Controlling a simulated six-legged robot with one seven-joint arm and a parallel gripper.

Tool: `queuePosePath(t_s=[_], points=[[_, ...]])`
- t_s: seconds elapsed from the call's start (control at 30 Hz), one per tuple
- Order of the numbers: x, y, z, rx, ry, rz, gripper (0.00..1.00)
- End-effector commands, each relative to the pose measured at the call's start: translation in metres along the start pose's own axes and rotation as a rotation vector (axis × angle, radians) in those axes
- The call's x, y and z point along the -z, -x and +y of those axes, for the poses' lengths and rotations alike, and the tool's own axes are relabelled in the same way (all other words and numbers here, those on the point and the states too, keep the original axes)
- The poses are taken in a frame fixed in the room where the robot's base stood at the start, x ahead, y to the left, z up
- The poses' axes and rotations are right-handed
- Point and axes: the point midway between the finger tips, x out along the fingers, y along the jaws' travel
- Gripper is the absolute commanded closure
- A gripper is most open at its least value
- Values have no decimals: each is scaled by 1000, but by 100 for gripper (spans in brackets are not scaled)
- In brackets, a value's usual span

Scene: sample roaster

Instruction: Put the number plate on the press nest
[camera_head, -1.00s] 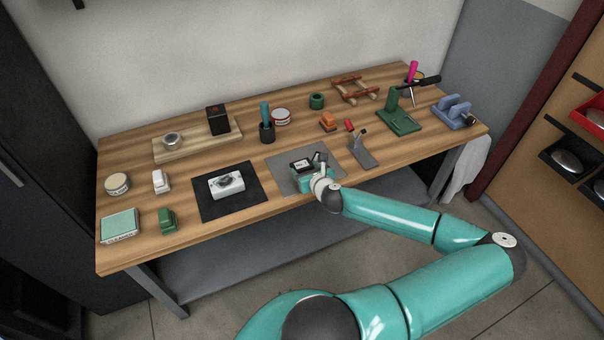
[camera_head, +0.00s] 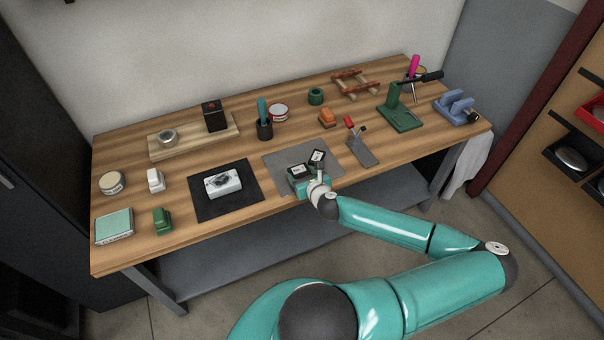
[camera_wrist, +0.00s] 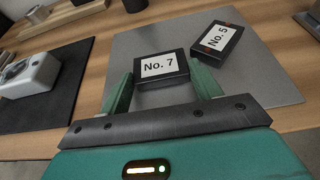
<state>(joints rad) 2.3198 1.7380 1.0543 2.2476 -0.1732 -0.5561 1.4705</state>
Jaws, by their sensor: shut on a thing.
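The black number plate marked "No. 7" (camera_wrist: 162,67) sits between the two green fingers of my gripper (camera_wrist: 163,84), which is shut on it in the wrist view. In the head view this plate (camera_head: 299,171) is at my gripper near the front edge of the grey mat (camera_head: 278,158). I cannot tell whether it touches the mat. A second black plate marked "No. 5" (camera_wrist: 217,40) lies turned on the mat, behind and to the right. A green press (camera_head: 402,112) with a black lever stands at the back right. I cannot make out its nest clearly.
A grey stand (camera_head: 362,152) is right of the mat, with an orange block (camera_head: 327,118) behind it. A white device (camera_head: 222,183) sits on a black mat (camera_head: 205,208) to the left. A dark cup (camera_head: 265,131) and wooden rack (camera_head: 355,86) stand farther back.

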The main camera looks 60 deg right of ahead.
Motion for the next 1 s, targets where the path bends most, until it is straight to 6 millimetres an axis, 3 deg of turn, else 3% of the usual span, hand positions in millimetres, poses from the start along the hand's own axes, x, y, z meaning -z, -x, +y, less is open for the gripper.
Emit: queuePosePath(t_s=[0.07, 0.1, 0.2, 0.57, 0.67, 1.0], points=[[2, -1, 0, 0, -1, 0, 65], [2, -1, 0, 0, 0, 0, 31], [2, -1, 1, 0, 0, 0, 15], [-2, 0, 0, -1, 1, 0, 15], [-2, 11, -1, 0, 0, 0, 15], [-1, 79, -2, 2, 0, 0, 15]])
